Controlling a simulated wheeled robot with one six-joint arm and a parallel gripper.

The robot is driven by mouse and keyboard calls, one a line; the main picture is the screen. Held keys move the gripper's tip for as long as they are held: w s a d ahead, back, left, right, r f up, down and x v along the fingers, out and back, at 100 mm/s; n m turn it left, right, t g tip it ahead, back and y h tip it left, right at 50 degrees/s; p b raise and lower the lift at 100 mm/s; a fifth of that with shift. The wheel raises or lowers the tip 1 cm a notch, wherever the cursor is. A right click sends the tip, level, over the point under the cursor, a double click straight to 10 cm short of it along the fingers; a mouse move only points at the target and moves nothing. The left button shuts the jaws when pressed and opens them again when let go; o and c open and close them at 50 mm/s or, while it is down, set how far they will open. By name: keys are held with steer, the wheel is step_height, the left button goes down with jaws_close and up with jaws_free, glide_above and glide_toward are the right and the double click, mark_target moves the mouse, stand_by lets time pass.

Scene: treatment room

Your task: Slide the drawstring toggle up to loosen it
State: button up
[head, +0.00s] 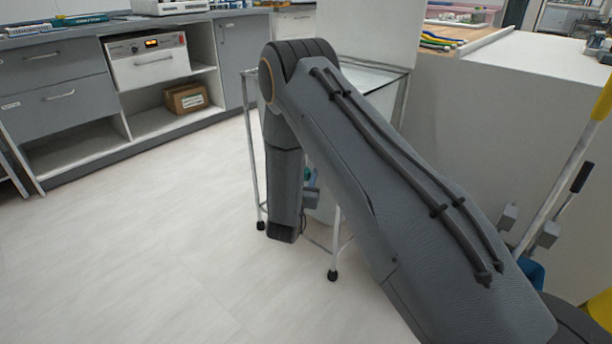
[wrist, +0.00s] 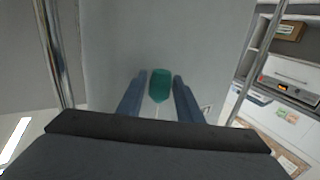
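The drawstring toggle is a small green piece (wrist: 159,86) in the middle of the wrist view, with a pale cord (wrist: 158,109) showing on its near side. My gripper (wrist: 160,80) has one blue-grey finger on each side of the toggle. A narrow gap shows between the toggle and each finger, so it is open around the toggle, not shut on it. In the head view my arm hides most of this spot. Only a bit of green (head: 306,174) shows beside part of my gripper (head: 311,192).
A metal-framed trolley (head: 333,240) on casters stands around the spot; its posts show on both sides in the wrist view. A pale grey surface (wrist: 205,50) lies behind the toggle. Grey cabinets (head: 55,95) line the left wall. The floor at left is clear.

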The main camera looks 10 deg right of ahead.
mark_target(306, 168)
jaws_close()
steer(key=shift+r+p, duration=1.55)
steer(key=shift+r, duration=0.55)
jaws_free()
steer(key=p+v, duration=0.1)
steer(key=v, duration=0.7)
